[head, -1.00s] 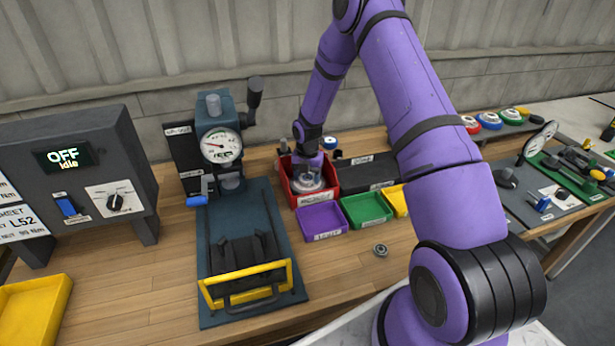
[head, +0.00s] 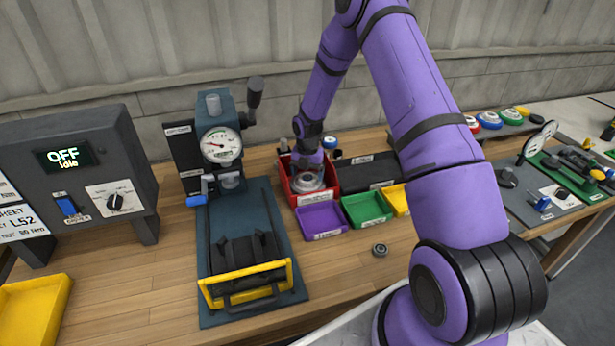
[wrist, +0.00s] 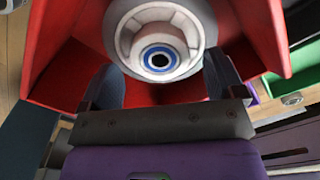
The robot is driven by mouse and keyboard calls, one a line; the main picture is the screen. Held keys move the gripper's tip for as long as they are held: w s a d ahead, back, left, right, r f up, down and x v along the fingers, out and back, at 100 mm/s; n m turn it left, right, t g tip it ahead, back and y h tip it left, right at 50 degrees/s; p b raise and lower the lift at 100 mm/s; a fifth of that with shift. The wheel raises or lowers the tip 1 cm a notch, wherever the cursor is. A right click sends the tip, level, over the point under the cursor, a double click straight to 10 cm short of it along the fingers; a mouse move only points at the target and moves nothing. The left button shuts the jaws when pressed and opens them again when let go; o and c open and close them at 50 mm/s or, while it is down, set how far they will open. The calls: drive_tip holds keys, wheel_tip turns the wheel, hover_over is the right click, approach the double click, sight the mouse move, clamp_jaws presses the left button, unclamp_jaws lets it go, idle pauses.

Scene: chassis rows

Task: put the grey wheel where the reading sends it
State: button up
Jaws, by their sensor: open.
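The grey wheel (wrist: 128,38), with a blue ring in its hub, lies in the red bin (wrist: 75,55) in the wrist view. In the head view the wheel (head: 309,183) shows low in the red bin (head: 318,199), partly covered by my arm. My gripper (wrist: 162,88) is open, its two dark fingers apart near the lower edge of the wheel. Whether the fingers touch it I cannot tell. The dial gauge (head: 221,145) stands on the blue press; its small marks are hard to read.
A purple tray (head: 320,219), a green tray (head: 366,208) and a yellow tray (head: 399,200) stand beside the red bin. A small bearing (head: 380,250) lies on the bench. A control box (head: 75,165) reading OFF, Idle stands at left. A yellow tray (head: 33,308) sits front left.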

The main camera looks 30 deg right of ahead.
drive_tip(key=s+a+r+m+t+h, duration=0.1)
drive_tip(key=s+r+m, duration=0.2)
drive_tip(key=r, duration=1)
drive_tip(key=s+a+r+m, duration=0.2)
drive_tip(key=s+r+m, duration=0.1)
drive_tip(key=r, duration=1)
drive_tip(key=s+a+r+m+t, duration=0.1)
drive_tip(key=s+a+r+m, duration=0.1)
drive_tip(key=s+r+m, duration=0.55)
drive_tip(key=s+a+r+m+t, duration=0.1)
drive_tip(key=s+r+m, duration=0.2)
drive_tip(key=s, duration=0.5)
drive_tip(key=s+a+r+m+t, duration=0.1)
drive_tip(key=s+r+m, duration=0.3)
drive_tip(key=s, duration=0.5)
drive_tip(key=s+a+r+m+t+y, duration=0.1)
drive_tip(key=s+a+r+m, duration=0.1)
drive_tip(key=s+m, duration=0.4)
drive_tip(key=s+r, duration=0.1)
drive_tip(key=s, duration=0.1)
drive_tip(key=shift+s+a+r, duration=0.2)
drive_tip(key=shift+s+a, duration=0.1)
drive_tip(key=shift+s, duration=0.1)
drive_tip(key=shift+m, duration=0.25)
